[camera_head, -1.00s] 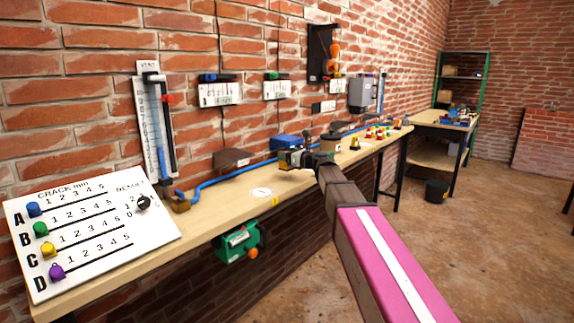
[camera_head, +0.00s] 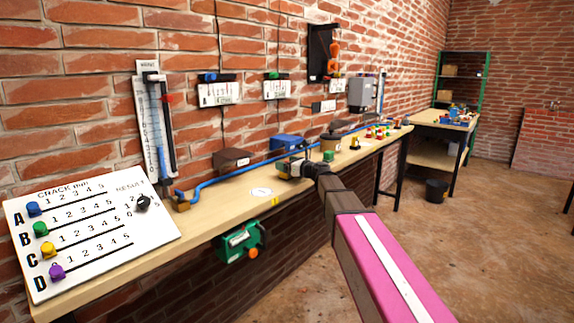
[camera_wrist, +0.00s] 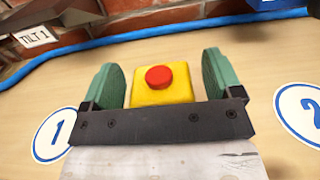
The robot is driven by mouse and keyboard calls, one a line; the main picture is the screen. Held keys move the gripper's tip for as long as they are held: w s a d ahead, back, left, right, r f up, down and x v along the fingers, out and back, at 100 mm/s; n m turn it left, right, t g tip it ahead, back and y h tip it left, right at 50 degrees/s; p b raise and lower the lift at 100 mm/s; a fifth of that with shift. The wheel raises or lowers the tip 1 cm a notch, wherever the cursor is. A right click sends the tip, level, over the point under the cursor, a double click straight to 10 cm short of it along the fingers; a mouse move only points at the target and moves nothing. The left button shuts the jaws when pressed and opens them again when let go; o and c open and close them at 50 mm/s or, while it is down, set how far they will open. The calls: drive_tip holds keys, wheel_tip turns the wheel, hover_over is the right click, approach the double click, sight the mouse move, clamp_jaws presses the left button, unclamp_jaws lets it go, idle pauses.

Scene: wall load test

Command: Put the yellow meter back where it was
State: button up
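A yellow block with a round red button on top (camera_wrist: 162,84), which looks like the yellow meter, sits on the bench between the printed circles 1 and 2 in the wrist view. My gripper (camera_wrist: 160,88) has a green pad on each side of it, with a visible gap at both sides. The fingers are open around it and do not appear to touch it. In the head view my gripper (camera_head: 289,168) is low at the bench top, and the yellow block cannot be made out there.
A blue hose (camera_head: 232,174) runs along the back of the wooden bench (camera_head: 225,199). Circle 1 (camera_head: 262,192) lies left of my gripper, circle 2 (camera_wrist: 303,112) right. Brown (camera_head: 231,159) and blue (camera_head: 287,142) boxes stand behind. A crack board (camera_head: 90,225) stands at the left.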

drive_tip(key=shift+r, duration=0.1)
drive_tip(key=shift+s+d, duration=0.25)
drive_tip(key=shift+d, duration=0.05)
drive_tip(key=v, duration=1.1)
drive_tip(key=s+d+f+n+g+h, duration=0.1)
drive_tip(key=s+f+n+g+h, duration=0.1)
drive_tip(key=s+f+n, duration=0.45)
drive_tip(key=s+d+f+n+g+h, duration=0.1)
drive_tip(key=s+f+n+g+h, duration=0.15)
drive_tip(key=f, duration=0.65)
drive_tip(key=s+d+f+n+g+h, duration=0.1)
drive_tip(key=s+f+n+g+h, duration=0.1)
drive_tip(key=s+f+n, duration=0.4)
drive_tip(key=s+d+f+n+g+h, duration=0.4)
drive_tip(key=s+d+f+n+h, duration=0.3)
drive_tip(key=s+d+f+n, duration=0.3)
wheel_tip(320, 180, down, 4)
drive_tip(key=shift+s+d+f+n+h, duration=0.1)
drive_tip(key=shift+s+d+n+h, duration=0.25)
drive_tip(key=shift+s+d, duration=0.45)
drive_tip(key=shift+s+a+g, duration=0.1)
drive_tip(key=shift+a+g, duration=0.1)
drive_tip(key=shift+g, duration=0.05)
